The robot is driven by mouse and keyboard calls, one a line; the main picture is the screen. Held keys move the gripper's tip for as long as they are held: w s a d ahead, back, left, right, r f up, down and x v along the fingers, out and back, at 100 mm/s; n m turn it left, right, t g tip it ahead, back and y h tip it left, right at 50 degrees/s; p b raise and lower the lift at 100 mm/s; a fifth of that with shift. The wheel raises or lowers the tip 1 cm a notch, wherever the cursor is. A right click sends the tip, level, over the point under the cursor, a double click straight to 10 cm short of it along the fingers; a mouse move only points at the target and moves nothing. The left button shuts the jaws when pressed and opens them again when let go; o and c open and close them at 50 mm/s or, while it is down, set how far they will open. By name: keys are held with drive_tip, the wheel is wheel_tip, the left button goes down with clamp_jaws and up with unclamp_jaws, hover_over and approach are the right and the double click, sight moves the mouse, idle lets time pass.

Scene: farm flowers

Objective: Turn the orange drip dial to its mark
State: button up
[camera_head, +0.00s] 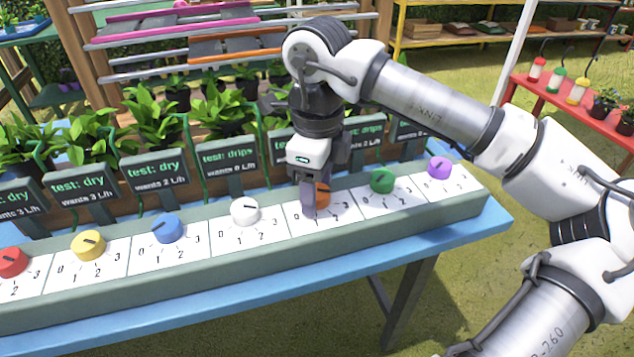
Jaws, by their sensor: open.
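The orange dial (323,194) sits on a white scale plate (347,212) in the grey-green dial bar, between the white and green dials. My gripper (308,205) points down right at the orange dial and covers its left part. The gripper is open; whether its fingers touch the dial I cannot tell.
The white dial (245,210) and green dial (382,181) stand close on either side. Blue, yellow, red and purple dials share the bar. Small dark signs (229,163) and potted plants line the back. The blue table's (440,240) front edge is clear.

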wheel_tip(320, 180, up, 14)
drive_tip(key=p, duration=0.1)
drive_tip(key=shift+f, duration=0.2)
idle(0.3)
